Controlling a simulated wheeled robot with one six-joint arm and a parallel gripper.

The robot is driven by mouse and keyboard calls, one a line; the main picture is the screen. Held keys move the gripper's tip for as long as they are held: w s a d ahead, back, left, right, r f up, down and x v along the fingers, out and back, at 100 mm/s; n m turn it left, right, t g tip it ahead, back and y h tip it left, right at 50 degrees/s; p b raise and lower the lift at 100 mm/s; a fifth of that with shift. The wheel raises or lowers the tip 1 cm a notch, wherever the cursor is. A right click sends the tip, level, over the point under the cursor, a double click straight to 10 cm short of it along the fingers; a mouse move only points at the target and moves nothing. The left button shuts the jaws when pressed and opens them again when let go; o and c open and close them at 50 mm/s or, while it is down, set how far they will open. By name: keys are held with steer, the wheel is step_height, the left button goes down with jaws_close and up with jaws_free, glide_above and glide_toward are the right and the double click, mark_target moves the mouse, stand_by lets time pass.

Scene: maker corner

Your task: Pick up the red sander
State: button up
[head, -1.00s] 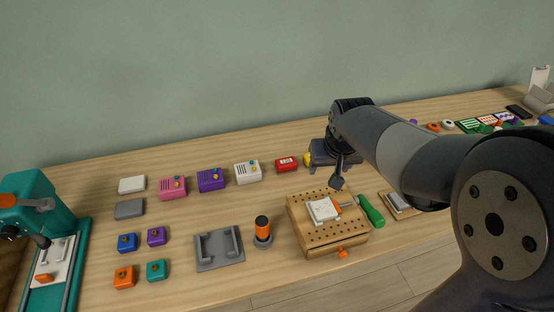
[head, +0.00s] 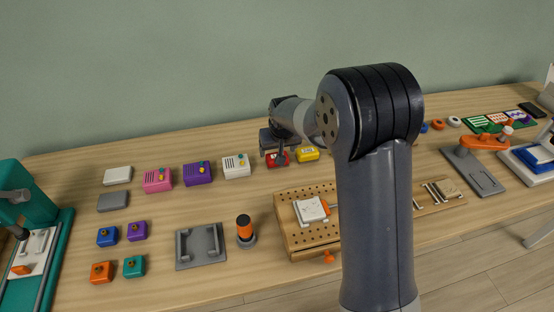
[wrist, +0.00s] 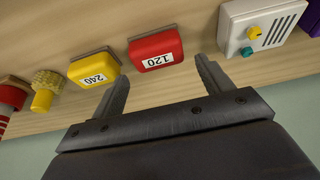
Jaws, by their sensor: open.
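The red sander (wrist: 156,51) is a small red block with a grey base and a white "120" label, upside down in the wrist view. It lies on the wooden table. In the head view the red sander (head: 278,159) is partly hidden behind my gripper (head: 280,153). In the wrist view my gripper (wrist: 164,80) is open and empty, its two fingers pointing toward the red sander, which lies beyond the fingertips and between their lines. I see no contact.
A yellow sander (wrist: 95,70) labelled "240" sits close beside the red one, near one finger. A white box with knobs (wrist: 262,28) is on the other side. A wooden pegboard block (head: 290,238) stands nearer the front. The wall rises behind.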

steer(key=shift+x, duration=2.65)
steer(key=shift+s+d, duration=0.1)
steer(key=shift+c, duration=0.3)
steer(key=c, duration=0.7)
